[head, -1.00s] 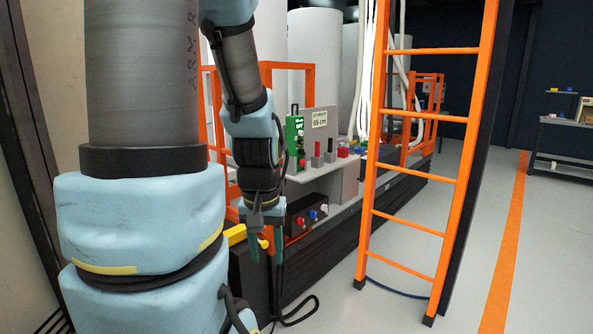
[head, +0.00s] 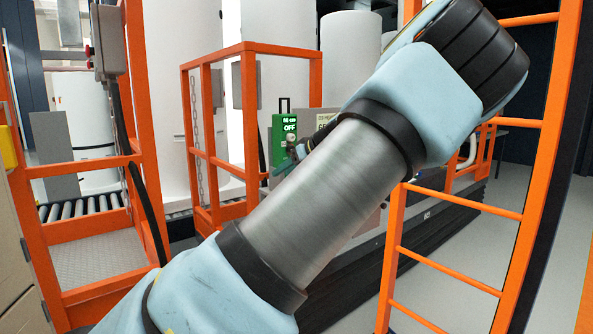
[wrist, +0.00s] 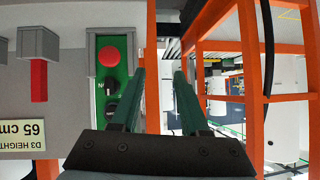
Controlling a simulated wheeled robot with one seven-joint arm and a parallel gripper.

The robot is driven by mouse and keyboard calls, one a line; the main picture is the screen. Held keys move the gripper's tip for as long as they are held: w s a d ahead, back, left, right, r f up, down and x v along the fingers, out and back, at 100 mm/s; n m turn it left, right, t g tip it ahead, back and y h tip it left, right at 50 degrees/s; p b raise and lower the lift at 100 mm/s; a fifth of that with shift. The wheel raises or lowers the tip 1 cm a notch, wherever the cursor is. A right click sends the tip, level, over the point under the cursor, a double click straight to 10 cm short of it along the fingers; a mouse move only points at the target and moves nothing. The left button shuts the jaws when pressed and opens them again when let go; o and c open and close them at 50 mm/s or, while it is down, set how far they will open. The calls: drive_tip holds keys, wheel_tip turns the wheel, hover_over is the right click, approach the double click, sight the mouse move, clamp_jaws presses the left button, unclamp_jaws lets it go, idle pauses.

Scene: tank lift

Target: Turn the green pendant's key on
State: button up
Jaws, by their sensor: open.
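The green pendant (head: 284,132) stands on the console beyond my arm in the head view, with white "OFF" lettering on its upper part. In the wrist view the pendant (wrist: 101,70) is at left of centre. It carries a red round button (wrist: 109,56), a black knob (wrist: 111,88) below it and another dark round part (wrist: 122,147) lower down. I cannot tell which is the key. My gripper (wrist: 160,76) is open and empty; its left finger overlaps the pendant's right edge and its right finger is clear. In the head view my gripper (head: 286,160) is partly hidden, close to the pendant.
A grey box with a red lever (wrist: 39,80) and a "65 cm" label (wrist: 25,134) are left of the pendant in the wrist view. Orange railings (head: 250,120) stand left of the pendant in the head view. An orange ladder (head: 545,150) stands at right, close to my arm.

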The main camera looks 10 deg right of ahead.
drive_tip(key=s+d+r+t, duration=0.25)
drive_tip(key=d+r, duration=0.35)
drive_tip(key=d, duration=0.3)
drive_tip(key=x, duration=1.1)
drive_tip(key=shift+p, duration=0.45)
drive_tip(key=shift+w+f+t, duration=0.1)
drive_tip(key=shift+w+t, duration=0.05)
drive_tip(key=shift+t, duration=0.1)
drive_tip(key=shift+c, duration=0.3)
clamp_jaws()
